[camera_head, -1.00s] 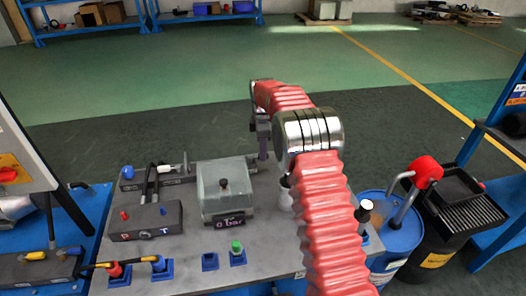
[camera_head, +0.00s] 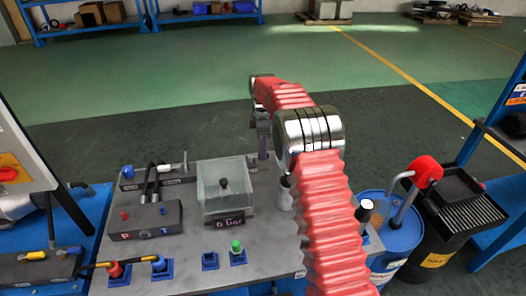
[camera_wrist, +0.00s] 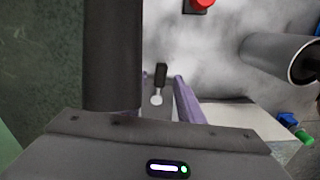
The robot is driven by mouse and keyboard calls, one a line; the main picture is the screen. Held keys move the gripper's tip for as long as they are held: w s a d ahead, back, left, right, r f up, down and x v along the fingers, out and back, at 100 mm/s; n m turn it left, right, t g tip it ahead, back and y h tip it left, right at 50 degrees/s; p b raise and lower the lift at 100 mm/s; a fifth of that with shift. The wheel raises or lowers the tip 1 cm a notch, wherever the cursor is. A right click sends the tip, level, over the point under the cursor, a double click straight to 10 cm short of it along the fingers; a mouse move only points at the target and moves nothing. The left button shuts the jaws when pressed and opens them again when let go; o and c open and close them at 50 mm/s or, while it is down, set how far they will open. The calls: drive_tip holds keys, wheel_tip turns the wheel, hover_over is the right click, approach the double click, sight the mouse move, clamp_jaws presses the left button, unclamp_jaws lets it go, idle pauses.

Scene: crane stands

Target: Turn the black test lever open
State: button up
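In the wrist view a short black lever (camera_wrist: 161,74) with a pale round end (camera_wrist: 156,99) stands over a grey strip, ahead of my gripper (camera_wrist: 160,80). The right finger, purple-grey, is apart from the lever. The left finger is hidden behind a dark cylinder, but a clear gap shows around the lever, so the gripper looks open and holds nothing visible. In the head view my gripper (camera_head: 262,140) points down at the far right part of the grey bench top (camera_head: 190,270). I cannot make out the lever there.
A clear box (camera_head: 224,185) labelled "6 bar" stands left of my gripper. A green-topped plug (camera_head: 237,248) is nearer. A grey block (camera_head: 146,218) with hoses lies left. A blue drum (camera_head: 392,245) stands right of the bench. The wrist view shows a grey cylinder (camera_wrist: 275,55) at right.

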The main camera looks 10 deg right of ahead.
wheel_tip(320, 180, up, 12)
drive_tip(key=shift+r, duration=0.25)
drive_tip(key=shift+c, duration=0.3)
drive_tip(key=shift+r, duration=0.25)
drive_tip(key=c, duration=0.3)
drive_tip(key=s+r+m, duration=0.1)
drive_tip(key=s+r, duration=0.1)
drive_tip(key=r, duration=0.1)
drive_tip(key=s+r+m+t, duration=0.1)
drive_tip(key=s+r, duration=0.2)
drive_tip(key=s+r+m, duration=0.1)
drive_tip(key=s+r, duration=0.2)
drive_tip(key=shift+a+m, duration=0.15)
drive_tip(key=shift+m, duration=0.25)
clamp_jaws()
drive_tip(key=s+r+m+t, duration=0.2)
drive_tip(key=s+m, duration=0.2)
drive_tip(key=s, duration=0.8)
drive_tip(key=s+r+m+t, duration=0.15)
drive_tip(key=s+m, duration=0.25)
drive_tip(key=s, duration=0.8)
drive_tip(key=s+f+m+t, duration=0.1)
drive_tip(key=s+f+m, duration=0.3)
drive_tip(key=s, duration=0.8)
wheel_tip(320, 180, down, 3)
drive_tip(key=shift+s+a+r+m, duration=0.1)
drive_tip(key=shift+s+a+m, duration=0.1)
drive_tip(key=shift+s+m, duration=0.1)
